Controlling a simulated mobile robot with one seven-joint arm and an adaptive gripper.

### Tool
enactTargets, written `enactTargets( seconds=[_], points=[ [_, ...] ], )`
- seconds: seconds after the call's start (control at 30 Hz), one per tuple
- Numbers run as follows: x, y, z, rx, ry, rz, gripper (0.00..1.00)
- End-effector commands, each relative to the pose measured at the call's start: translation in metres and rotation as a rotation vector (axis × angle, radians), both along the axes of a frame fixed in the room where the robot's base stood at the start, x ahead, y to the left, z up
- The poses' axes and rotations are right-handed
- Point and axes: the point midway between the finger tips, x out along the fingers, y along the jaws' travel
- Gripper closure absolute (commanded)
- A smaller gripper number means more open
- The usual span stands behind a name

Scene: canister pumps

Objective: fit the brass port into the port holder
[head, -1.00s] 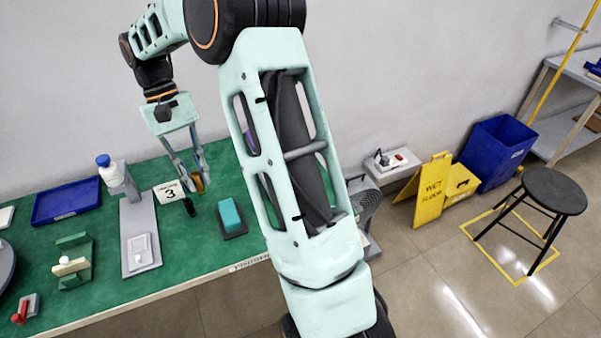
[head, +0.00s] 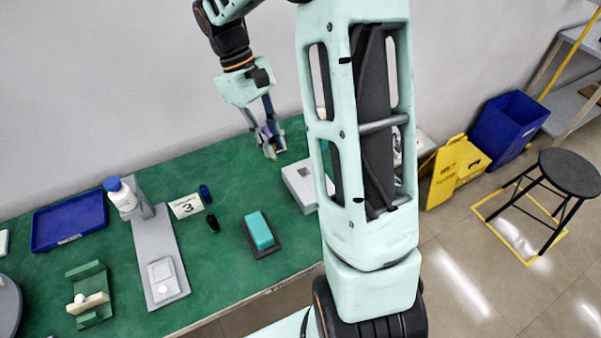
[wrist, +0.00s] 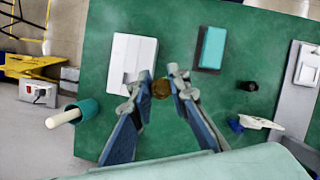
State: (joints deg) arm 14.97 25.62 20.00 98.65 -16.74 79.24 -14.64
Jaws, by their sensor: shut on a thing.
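The brass port (wrist: 160,90) is between the fingertips of my gripper (wrist: 159,84), which is shut on it. In the head view my gripper (head: 274,151) hangs above the green table, just behind and left of a light grey block. This block (head: 296,188) has a small square opening in its top and looks like the port holder. In the wrist view the block (wrist: 134,52) lies just left of and beyond the port, and a finger covers part of its near end. The port is apart from the block's opening. How high the port hangs is hard to tell.
A teal block on a dark pad (head: 259,234) lies left of the grey block. A number 3 card (head: 187,206) and a grey stand with a blue-capped bottle (head: 120,195) are farther left. A teal cup with a white rod (wrist: 84,112) stands near the table's edge.

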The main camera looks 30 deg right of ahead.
Motion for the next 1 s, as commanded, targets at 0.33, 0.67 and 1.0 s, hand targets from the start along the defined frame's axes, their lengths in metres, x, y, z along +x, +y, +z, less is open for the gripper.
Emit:
enactTargets(
  seconds=[0.33, 0.67, 1.0],
  points=[
    [-0.081, -0.051, 0.002, -0.004, 0.0, 0.649, 1.0],
    [-0.118, -0.066, -0.006, 0.0, 0.001, 0.944, 1.0],
    [-0.079, -0.074, -0.027, 0.005, 0.004, 0.962, 1.0]
  ],
)
